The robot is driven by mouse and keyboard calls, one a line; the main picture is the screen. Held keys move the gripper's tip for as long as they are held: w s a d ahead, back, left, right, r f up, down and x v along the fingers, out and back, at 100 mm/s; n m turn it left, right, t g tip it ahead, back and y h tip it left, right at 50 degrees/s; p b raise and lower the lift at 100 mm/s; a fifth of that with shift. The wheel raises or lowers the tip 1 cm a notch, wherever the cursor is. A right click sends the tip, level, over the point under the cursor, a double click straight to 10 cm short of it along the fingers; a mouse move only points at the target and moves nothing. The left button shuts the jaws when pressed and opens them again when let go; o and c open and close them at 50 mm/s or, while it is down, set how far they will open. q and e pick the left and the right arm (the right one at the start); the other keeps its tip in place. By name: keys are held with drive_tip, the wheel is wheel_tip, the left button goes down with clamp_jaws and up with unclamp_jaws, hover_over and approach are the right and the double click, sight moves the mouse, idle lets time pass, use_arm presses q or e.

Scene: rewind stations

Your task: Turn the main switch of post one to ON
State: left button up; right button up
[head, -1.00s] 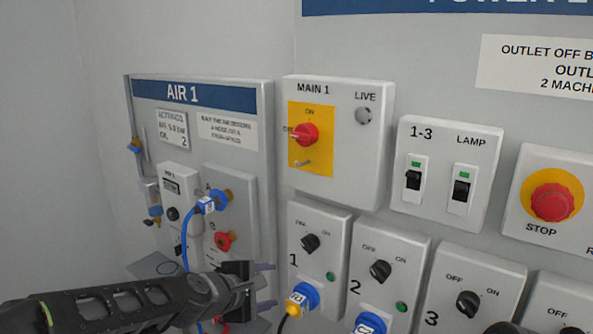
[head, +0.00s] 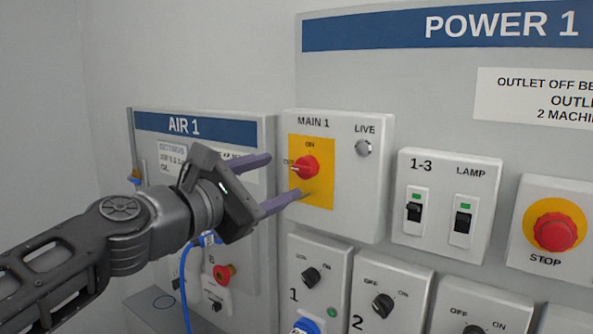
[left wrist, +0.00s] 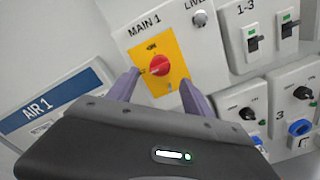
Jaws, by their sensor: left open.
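The main switch of post one is a red rotary knob (head: 305,167) on a yellow plate (head: 319,196), on the white box marked MAIN 1 (head: 358,207). Its handle points left, towards the mark at the left; ON is printed above it. The round LIVE lamp (head: 363,148) looks grey and unlit. My left gripper (head: 286,178) is open and empty, its two purple fingers apart, just left of the knob. In the left wrist view the red knob (left wrist: 159,65) shows beyond and between the fingertips (left wrist: 160,76). Contact is not visible. My right gripper is not in view.
The AIR 1 panel (head: 196,125) is behind my left arm, with a blue hose (head: 186,290) hanging below. Right of the main box are the 1-3 and LAMP rockers (head: 463,222) and a red STOP button (head: 555,233). Outlet switches (head: 383,306) sit below.

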sight(300, 170)
use_arm(q)
drive_tip(key=p+x, duration=0.1)
drive_tip(key=x, duration=0.5)
drive_tip(key=shift+w+d, duration=0.2)
drive_tip(key=shift+w, duration=0.05)
drive_tip(key=shift+f, duration=0.1)
clamp_jaws()
idle(0.3)
